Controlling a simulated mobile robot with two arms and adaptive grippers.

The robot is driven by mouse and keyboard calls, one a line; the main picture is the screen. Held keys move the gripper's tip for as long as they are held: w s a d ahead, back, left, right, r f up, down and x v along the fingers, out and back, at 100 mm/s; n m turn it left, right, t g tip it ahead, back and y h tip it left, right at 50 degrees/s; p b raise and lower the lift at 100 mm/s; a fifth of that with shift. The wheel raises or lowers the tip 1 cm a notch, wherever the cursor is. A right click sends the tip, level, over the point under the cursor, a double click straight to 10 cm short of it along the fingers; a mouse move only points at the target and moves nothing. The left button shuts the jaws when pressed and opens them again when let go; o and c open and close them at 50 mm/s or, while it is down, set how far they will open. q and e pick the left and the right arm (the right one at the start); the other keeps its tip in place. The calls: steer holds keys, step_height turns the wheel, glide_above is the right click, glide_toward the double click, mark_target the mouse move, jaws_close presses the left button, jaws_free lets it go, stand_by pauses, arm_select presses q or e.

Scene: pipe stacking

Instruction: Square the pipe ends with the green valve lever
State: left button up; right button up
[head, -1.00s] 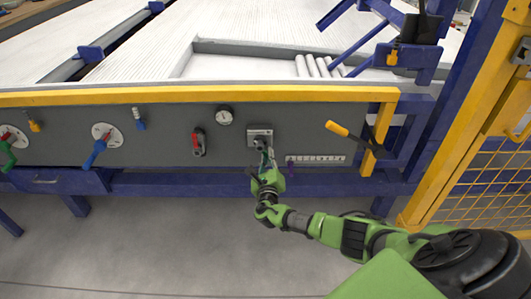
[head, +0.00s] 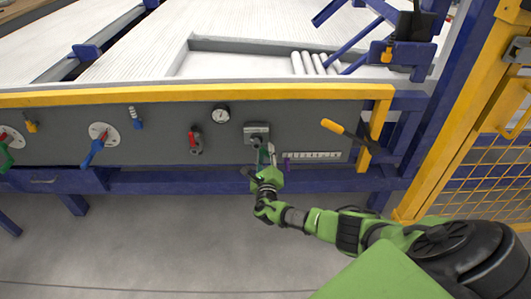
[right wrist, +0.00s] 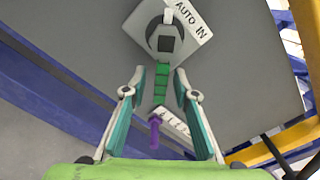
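My right gripper (head: 267,156) is just below a grey switch box (head: 256,131) on the dark control panel. In the right wrist view my right gripper (right wrist: 160,98) is open. Between its teal fingers, apart from them, is a green segmented lever (right wrist: 160,84) below the box's square black knob (right wrist: 166,43). A green-handled valve lever (head: 8,155) on a white disc also shows at the far left of the head view. White pipes (head: 313,63) lie side by side in the tray above the panel; their ends are too small to judge. My left gripper is out of view.
A purple lever (right wrist: 154,132) sits close below the green one. A red lever (head: 195,139), a gauge (head: 221,114) and a blue valve lever (head: 94,150) are further left. A yellow handle (head: 332,126) juts out at right. Open floor lies in front.

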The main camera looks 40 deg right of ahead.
steer(key=shift+r, duration=0.1)
steer(key=v, duration=1.2)
stand_by(1.5)
